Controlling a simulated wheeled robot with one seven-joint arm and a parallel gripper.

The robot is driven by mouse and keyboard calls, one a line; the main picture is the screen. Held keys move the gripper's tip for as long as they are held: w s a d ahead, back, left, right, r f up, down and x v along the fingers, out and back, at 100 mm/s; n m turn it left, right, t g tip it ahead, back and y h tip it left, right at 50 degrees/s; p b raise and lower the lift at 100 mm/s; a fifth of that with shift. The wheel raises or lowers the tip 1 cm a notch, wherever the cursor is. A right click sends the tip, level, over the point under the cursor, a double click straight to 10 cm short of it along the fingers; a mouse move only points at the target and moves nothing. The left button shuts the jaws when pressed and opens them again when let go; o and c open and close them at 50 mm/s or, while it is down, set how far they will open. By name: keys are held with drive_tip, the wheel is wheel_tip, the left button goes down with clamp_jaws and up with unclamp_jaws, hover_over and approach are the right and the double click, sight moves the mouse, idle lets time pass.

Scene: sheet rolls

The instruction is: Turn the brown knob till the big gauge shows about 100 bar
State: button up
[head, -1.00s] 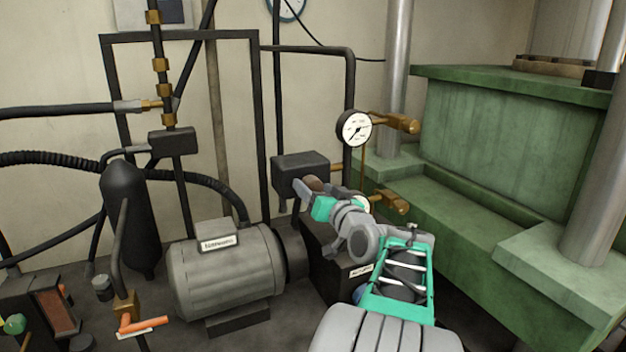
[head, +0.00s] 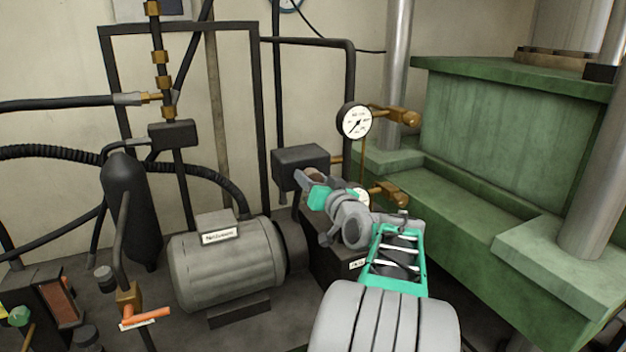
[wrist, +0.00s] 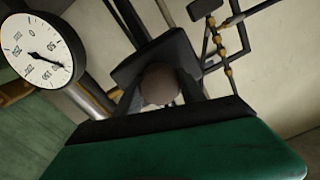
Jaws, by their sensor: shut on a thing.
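The brown knob (head: 317,175) is on the front of a dark box beside the pipe frame. It also shows in the wrist view as a round brown end (wrist: 160,85). My gripper (head: 309,182) is shut on it, with one dark finger on each side in the wrist view (wrist: 158,97). The big gauge (head: 354,121) has a white face and black rim, above and right of my gripper. In the wrist view the gauge face (wrist: 36,50) appears tilted, its needle pointing toward the lower right. The exact reading is too small to tell.
A small gauge (head: 361,196) is partly hidden behind my gripper. A grey motor (head: 225,265) and black cylinder (head: 130,210) stand left. An orange-handled valve (head: 145,318) is at the lower left. The green press (head: 510,130) fills the right side.

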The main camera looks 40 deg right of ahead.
drive_tip(key=shift+c, duration=1.4)
drive_tip(key=shift+f+m+b, duration=0.25)
drive_tip(key=shift+m+b, duration=0.05)
drive_tip(key=shift+b, duration=0.4)
drive_tip(key=shift+m+b, duration=0.4)
drive_tip(key=shift+r+m, duration=0.25)
drive_tip(key=shift+m, duration=0.15)
drive_tip(key=o, duration=1.4)
